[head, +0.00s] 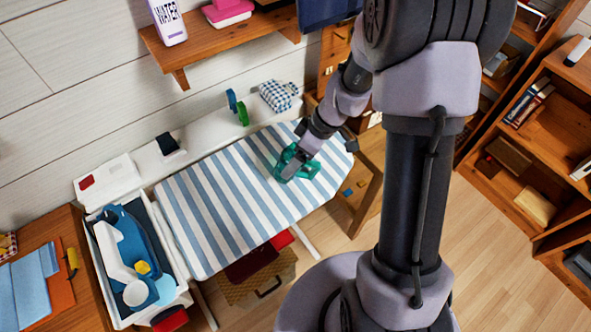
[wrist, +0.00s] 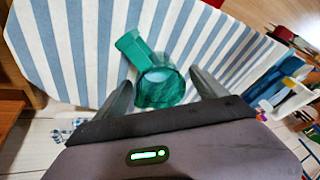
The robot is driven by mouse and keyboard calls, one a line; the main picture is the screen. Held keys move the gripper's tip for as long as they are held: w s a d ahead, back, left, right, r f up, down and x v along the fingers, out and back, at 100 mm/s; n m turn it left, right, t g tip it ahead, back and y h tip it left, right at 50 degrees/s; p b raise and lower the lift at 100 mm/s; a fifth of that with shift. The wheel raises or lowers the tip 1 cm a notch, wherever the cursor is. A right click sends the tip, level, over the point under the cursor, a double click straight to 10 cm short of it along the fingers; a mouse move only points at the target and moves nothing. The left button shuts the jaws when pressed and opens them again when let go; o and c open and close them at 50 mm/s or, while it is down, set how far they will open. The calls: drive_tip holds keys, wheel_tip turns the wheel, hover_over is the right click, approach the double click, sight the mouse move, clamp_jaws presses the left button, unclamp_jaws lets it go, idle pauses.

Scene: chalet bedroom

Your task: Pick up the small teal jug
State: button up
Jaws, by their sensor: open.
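The small teal jug (head: 311,170) stands on the blue-and-white striped ironing-board-like surface (head: 215,206), near its right end. In the wrist view the jug (wrist: 161,88) shows its round rim and a blocky green handle (wrist: 131,46) pointing up and left. My gripper (wrist: 161,80) is open, with one finger on each side of the jug's body. The lower edge of the jug is close to the palm in this view. I cannot tell whether either finger touches it. In the head view my gripper (head: 293,161) partly covers the jug.
Small green and blue items (head: 238,107) and a checked cloth bundle (head: 278,95) lie on the white ledge behind. A wooden shelf (head: 215,45) is above. A white bin with blue things (head: 140,260) is at left. Most of the striped surface is clear.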

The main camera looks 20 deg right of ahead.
drive_tip(key=shift+w+a+f, duration=0.1)
drive_tip(key=shift+a+f, duration=0.15)
drive_tip(key=shift+f, duration=0.25)
drive_tip(key=shift+r, duration=0.15)
drive_tip(key=c, duration=1.7)
